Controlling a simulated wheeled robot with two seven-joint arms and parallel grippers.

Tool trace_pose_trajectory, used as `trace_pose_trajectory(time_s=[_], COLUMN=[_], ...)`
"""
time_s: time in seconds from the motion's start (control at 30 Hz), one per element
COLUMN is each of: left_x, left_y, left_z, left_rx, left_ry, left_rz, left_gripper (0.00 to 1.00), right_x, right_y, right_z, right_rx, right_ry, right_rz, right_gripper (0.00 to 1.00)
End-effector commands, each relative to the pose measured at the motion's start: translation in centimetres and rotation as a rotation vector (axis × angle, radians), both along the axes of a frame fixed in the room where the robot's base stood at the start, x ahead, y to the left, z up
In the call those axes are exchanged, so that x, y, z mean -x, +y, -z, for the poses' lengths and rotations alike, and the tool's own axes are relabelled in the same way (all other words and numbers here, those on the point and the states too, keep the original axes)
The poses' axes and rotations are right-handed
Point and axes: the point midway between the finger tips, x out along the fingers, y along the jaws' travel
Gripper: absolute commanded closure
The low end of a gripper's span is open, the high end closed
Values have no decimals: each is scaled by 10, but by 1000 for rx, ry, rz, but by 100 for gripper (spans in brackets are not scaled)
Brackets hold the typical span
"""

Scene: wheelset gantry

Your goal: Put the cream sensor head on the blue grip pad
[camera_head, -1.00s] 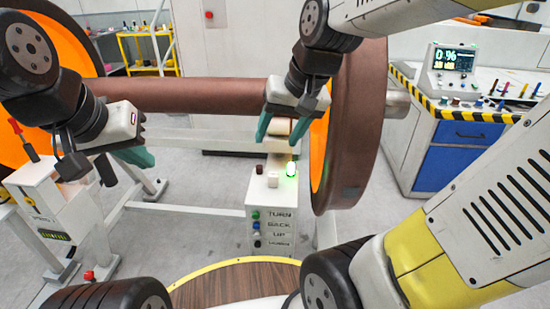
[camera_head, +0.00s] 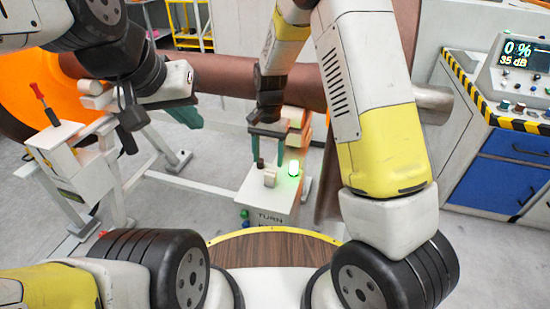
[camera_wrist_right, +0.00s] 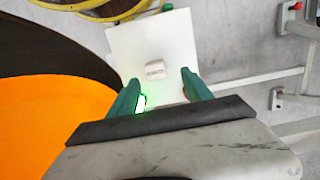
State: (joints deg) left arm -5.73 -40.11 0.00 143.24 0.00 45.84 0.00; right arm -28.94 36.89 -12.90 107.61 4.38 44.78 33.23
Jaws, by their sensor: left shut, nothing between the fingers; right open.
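A small cream block (camera_head: 270,178), which looks like the cream sensor head, sits on top of the white control box (camera_head: 256,205). It also shows in the right wrist view (camera_wrist_right: 155,68), lying on the box's white top. My right gripper (camera_head: 269,150) is open and empty, pointing down just above the block. In the right wrist view its fingertips (camera_wrist_right: 161,82) are apart, with the block a little beyond the gap. My left gripper (camera_head: 188,115) is shut and empty, off to the left. I cannot make out a blue grip pad.
The brown axle (camera_head: 225,76) runs behind the grippers. A white stand (camera_head: 75,160) with a red screwdriver is at left. A blue-drawered bench (camera_head: 485,190) is at right.

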Motion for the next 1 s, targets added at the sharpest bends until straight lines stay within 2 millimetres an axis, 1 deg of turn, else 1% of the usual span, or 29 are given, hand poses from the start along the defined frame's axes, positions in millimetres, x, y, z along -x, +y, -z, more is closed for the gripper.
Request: trace_pose_trajectory(time_s=[0.03,0.23,0.4,0.5,0.6,0.77,0.8,0.87,1.0], left_x=[0,0,0,0,0,0,0,0,0], left_y=[0,0,0,0,0,0,0,0,0], left_z=[0,0,0,0,0,0,0,0,0], left_rx=[0,0,0,0,0,0,0,0,0], left_ry=[0,0,0,0,0,0,0,0,0], left_rz=[0,0,0,0,0,0,0,0,0], left_gripper=[100,100,100,100,100,100,100,100,100], right_x=[1,5,8,9,9,9,9,9,9], right_y=[0,-4,-8,-7,-7,-7,-7,-7,-7], right_z=[6,29,55,65,68,68,68,68,68], right_rx=[1,1,1,1,0,-1,-1,-1,-1], right_ry=[3,3,3,1,0,0,0,0,0], right_rz=[1,0,0,0,0,0,-1,-1,-1], right_gripper=[42,42,42,42,42,42,46,57,85])
